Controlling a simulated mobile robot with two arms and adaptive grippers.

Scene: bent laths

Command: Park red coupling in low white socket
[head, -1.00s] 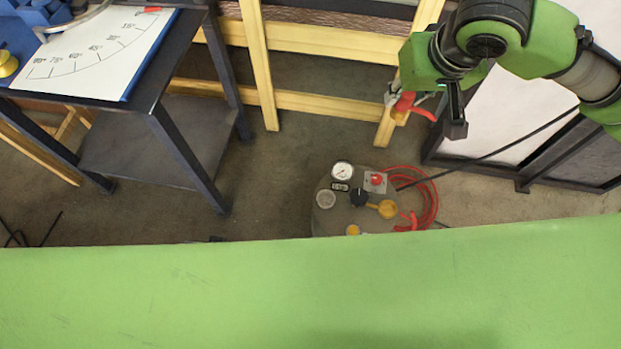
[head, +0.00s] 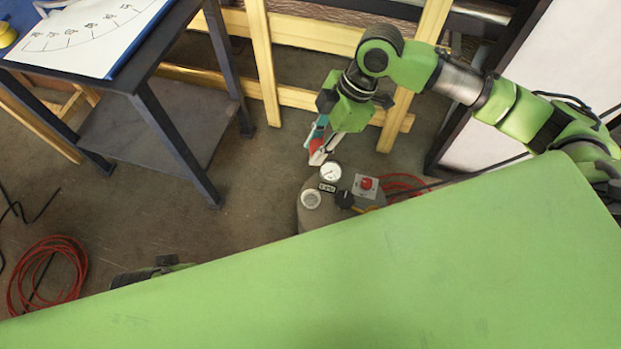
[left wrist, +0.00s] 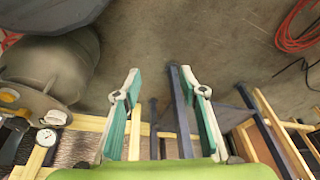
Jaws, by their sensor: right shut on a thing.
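The red coupling (head: 316,146) is between the fingers of my right gripper (head: 318,150) in the head view. That gripper is shut on it, pointing down, just beyond the tank's white-faced gauge; the fingers hide part of the coupling.
The grey tank (head: 312,208) has a gauge (head: 330,171), a black knob and a red-button box (head: 366,187). A dark table (head: 148,85) with a marked white board stands left. A wooden frame (head: 262,60) stands behind. A red hose coil (head: 48,272) lies on the floor.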

